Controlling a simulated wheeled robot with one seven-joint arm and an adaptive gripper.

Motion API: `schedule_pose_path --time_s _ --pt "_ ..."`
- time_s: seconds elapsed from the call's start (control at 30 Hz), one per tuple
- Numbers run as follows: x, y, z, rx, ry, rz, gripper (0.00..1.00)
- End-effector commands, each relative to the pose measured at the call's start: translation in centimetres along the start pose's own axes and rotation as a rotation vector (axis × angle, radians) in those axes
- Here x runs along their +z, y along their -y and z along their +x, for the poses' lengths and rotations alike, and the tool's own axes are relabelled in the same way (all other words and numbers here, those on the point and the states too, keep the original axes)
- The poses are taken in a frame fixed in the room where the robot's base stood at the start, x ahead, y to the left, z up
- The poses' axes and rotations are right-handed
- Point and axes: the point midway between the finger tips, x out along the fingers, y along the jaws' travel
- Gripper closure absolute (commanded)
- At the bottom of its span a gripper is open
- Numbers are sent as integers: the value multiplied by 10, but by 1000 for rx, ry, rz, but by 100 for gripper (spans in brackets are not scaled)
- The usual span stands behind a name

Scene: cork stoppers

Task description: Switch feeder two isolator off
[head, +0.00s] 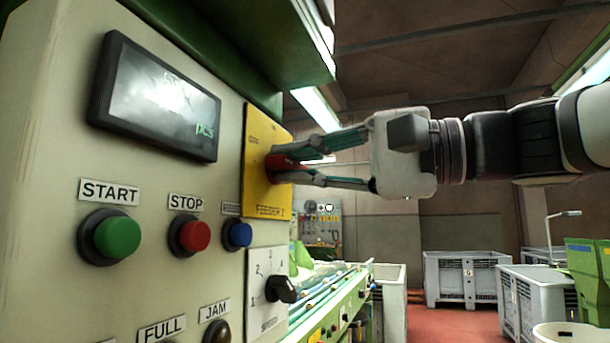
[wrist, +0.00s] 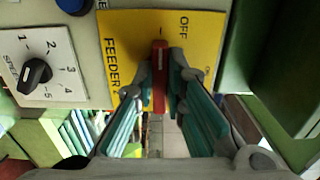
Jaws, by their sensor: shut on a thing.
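The feeder 2 isolator is a yellow plate (head: 256,185) with a red handle (head: 282,162) on the cabinet front. The handle lies roughly level across the plate in the head view. In the wrist view the plate (wrist: 208,40) is turned on its side, with the word OFF legible, and the red handle (wrist: 159,78) runs up the picture towards a short mark. My gripper (head: 294,164) reaches in from the right, its fingers above and below the handle. In the wrist view my gripper (wrist: 160,85) is shut on the handle.
Left of the plate are the screen (head: 158,100), green START (head: 115,237), red STOP (head: 192,236) and a blue button (head: 238,235). A speed dial (head: 281,289) sits just below the plate. A green overhang (head: 240,40) juts out above. Open room lies to the right.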

Motion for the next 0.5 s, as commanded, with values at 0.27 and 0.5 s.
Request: schedule_pose_path --time_s 0.27,0.5 --pt "0 -2 0 4 1 -3 100" --pt "0 -1 0 3 1 -2 68"
